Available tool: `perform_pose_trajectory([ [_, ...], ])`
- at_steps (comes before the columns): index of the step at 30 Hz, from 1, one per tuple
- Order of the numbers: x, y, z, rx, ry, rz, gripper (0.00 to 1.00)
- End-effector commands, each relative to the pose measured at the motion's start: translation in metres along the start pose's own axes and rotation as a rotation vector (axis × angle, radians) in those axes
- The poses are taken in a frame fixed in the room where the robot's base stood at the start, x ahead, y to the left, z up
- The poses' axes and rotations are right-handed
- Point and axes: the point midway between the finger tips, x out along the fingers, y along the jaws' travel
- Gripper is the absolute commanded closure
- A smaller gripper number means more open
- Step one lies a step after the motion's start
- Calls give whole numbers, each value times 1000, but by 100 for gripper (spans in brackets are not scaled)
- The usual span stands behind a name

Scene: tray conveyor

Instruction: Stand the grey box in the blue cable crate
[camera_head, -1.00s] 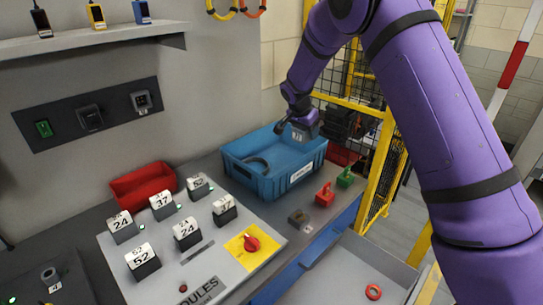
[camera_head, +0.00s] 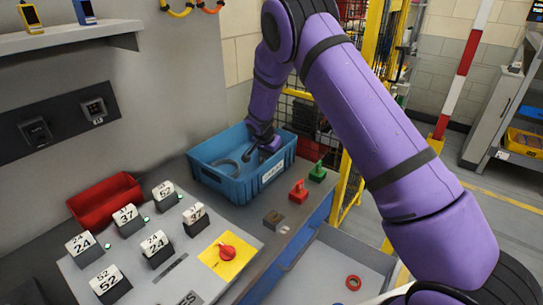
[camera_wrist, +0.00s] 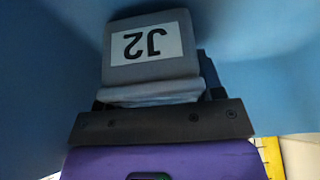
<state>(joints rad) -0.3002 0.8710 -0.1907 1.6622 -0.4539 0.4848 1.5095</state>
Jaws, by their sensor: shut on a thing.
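The blue cable crate (camera_head: 220,183) stands at the back of the bench in the head view, with a white label on its side and a dark cable loop (camera_head: 226,169) inside. My gripper (camera_head: 265,148) reaches down into the right part of the crate. In the wrist view my gripper (camera_wrist: 158,95) is shut on the grey box (camera_wrist: 120,75), which carries a white label reading J2, upside down in that picture. Blue crate walls surround the box there. Whether the box touches the crate floor cannot be told. In the head view the box is mostly hidden by my gripper and wrist.
A red bin (camera_head: 105,197) and a panel with several numbered blocks and a red knob (camera_head: 227,252) lie left and in front. Red (camera_head: 298,191) and green (camera_head: 317,172) handled items stand right of the crate. A yellow-framed mesh fence is behind.

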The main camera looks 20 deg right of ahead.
Motion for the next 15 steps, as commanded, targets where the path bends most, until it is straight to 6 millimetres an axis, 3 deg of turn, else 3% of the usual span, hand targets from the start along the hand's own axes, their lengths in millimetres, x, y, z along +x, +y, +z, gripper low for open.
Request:
perform_pose_trajectory([
  [12,9,0,4,0,0,-1,64],
  [13,9,0,4,1,0,-1,34],
  [15,9,0,3,1,0,-1,18],
])
